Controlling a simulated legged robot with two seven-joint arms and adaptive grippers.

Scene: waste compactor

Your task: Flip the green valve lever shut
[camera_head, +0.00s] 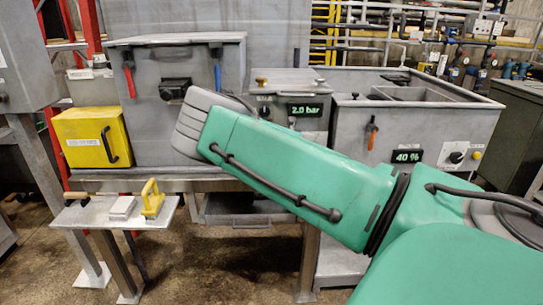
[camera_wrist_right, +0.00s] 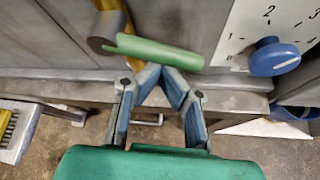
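The green valve lever (camera_wrist_right: 155,51) shows in the right wrist view as a slim bar. It runs roughly sideways from a round grey pivot (camera_wrist_right: 103,32) in front of a yellow pipe (camera_wrist_right: 118,12). My right gripper (camera_wrist_right: 163,70) is just below the lever, with its two fingertips close together and nothing seen between them. The tips overlap the lever's lower edge in the picture; I cannot tell whether they touch it. In the head view my green right forearm hides the lever and the right gripper. My left gripper is in neither view.
A blue knob (camera_wrist_right: 275,57) on a numbered dial plate (camera_wrist_right: 240,35) is right of the lever. In the head view, a yellow box (camera_head: 90,139), a side shelf (camera_head: 95,213) with a yellow handle (camera_head: 152,198), and a 2.0 bar display (camera_head: 304,110) surround the machine.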

